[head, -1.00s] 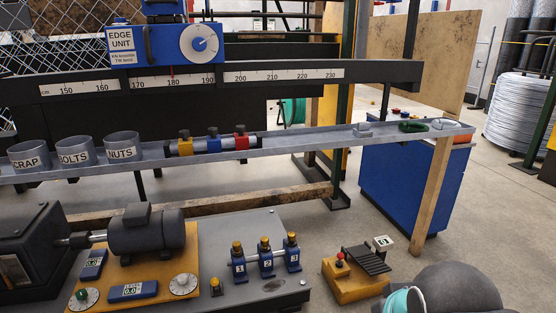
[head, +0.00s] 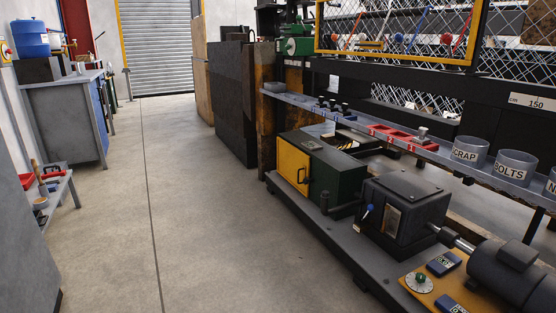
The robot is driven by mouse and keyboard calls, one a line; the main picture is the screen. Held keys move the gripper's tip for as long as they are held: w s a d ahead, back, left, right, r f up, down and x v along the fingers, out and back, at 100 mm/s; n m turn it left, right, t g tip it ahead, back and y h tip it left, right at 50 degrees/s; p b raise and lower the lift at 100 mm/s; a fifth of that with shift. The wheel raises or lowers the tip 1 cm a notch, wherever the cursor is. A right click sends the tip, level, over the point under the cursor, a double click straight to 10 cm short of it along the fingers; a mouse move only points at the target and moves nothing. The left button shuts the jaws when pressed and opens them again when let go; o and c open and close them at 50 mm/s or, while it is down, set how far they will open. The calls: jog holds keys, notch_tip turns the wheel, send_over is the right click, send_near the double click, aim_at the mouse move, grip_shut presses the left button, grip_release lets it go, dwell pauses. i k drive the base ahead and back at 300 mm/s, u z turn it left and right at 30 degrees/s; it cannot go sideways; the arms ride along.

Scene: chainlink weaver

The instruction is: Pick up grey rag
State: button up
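I cannot make out a grey rag for certain in the head view. My gripper is not in view, so whether it is open or holding something does not show. The long narrow grey shelf (head: 432,154) along the machine carries small blue-and-black parts, red trays (head: 391,134) and grey cups marked SCRAP (head: 468,152) and BOLTS (head: 515,168).
A yellow-and-green box (head: 318,172) and a dark motor housing (head: 404,212) stand on the low machine base at right. A grey workbench (head: 62,118) and a low side shelf (head: 57,198) with small items are at left. The concrete aisle (head: 165,190) between is clear towards the shutter (head: 157,47).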

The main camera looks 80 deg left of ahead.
aim_at(58, 180)
jog(key=u, duration=0.9)
jog(key=k, duration=1.3)
jog(key=u, duration=0.35)
jog(key=i, duration=0.6)
